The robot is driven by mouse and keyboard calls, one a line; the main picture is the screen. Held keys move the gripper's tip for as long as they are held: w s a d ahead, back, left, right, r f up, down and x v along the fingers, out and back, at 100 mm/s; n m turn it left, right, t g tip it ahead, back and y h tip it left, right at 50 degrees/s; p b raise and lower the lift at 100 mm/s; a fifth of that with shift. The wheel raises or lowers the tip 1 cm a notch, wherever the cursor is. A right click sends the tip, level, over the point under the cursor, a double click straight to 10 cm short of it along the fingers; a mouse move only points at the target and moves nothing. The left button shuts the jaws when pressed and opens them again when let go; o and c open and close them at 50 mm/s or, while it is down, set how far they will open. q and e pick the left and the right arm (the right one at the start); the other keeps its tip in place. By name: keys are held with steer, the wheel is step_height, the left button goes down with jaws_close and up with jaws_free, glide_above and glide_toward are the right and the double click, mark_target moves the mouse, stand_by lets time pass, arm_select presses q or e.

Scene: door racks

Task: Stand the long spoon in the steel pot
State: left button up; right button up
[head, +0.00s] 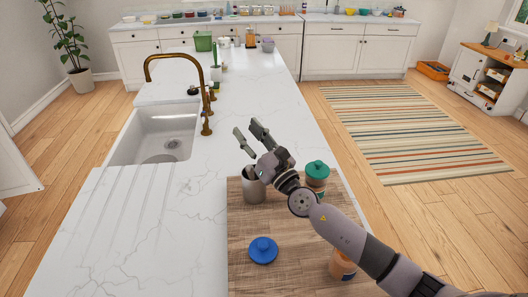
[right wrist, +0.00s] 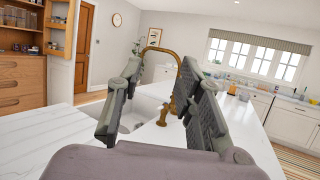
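A grey metal-looking pot (head: 253,190) stands upright at the far left corner of a wooden board on the counter; it looks like the steel pot. My right gripper (head: 246,128) is above it and partly covers its rim, so I cannot tell what is inside. The gripper is open, its fingers pointing away over the counter. In the right wrist view the fingers (right wrist: 160,85) stand apart with only background between them. I cannot make out a long spoon in either view. My left gripper is not in view.
The wooden board (head: 290,227) also holds a teal-lidded jar (head: 317,172), a blue lid-like object (head: 263,250) and an orange-brown jar (head: 342,266), partly behind my arm. A sink (head: 160,130) and brass faucet (head: 205,105) lie left. A green container (head: 203,41) stands farther back.

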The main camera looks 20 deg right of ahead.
steer(key=b+v, duration=0.2)
steer(key=v, duration=0.6)
steer(key=shift+d, duration=0.1)
